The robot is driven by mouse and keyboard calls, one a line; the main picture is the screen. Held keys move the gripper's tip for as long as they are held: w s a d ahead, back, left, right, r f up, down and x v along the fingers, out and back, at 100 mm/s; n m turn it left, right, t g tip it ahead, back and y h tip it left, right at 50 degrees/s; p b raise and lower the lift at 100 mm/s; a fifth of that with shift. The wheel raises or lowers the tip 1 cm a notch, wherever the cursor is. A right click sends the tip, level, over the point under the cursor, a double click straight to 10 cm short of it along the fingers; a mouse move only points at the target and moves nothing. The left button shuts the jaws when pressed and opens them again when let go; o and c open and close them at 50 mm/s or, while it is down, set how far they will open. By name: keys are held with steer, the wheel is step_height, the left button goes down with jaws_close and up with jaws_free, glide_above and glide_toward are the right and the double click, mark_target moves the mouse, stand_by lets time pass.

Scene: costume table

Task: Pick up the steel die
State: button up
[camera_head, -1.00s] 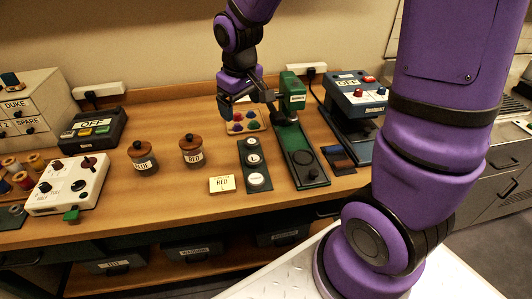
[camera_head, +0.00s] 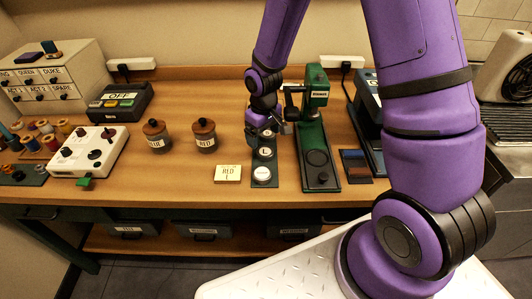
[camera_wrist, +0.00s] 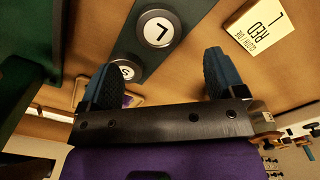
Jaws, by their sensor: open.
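Several round pale-topped discs sit in a row on a dark strip (camera_head: 264,183). The middle disc (camera_head: 265,152) is marked L, and it also shows in the wrist view (camera_wrist: 158,28). The near disc (camera_head: 262,174) has lettering too small to read. The far disc (camera_wrist: 123,68) seems marked S and is partly hidden behind a finger in the wrist view. I cannot tell which one is the steel die. My gripper (camera_head: 265,131) is over the far end of the strip. In the wrist view its two fingers (camera_wrist: 163,80) are spread apart with nothing between them.
A green press (camera_head: 316,140) stands close to the right of the strip. A yellow card (camera_head: 228,173) marked RED 1 lies to the left. Two lidded jars (camera_head: 204,138) and a white control box (camera_head: 88,152) stand farther left. The wood around the card is clear.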

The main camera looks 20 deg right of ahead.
mark_target(264, 151)
steer(key=shift+f, duration=3.25)
steer(key=c, duration=1.2)
steer(key=shift+r, duration=0.2)
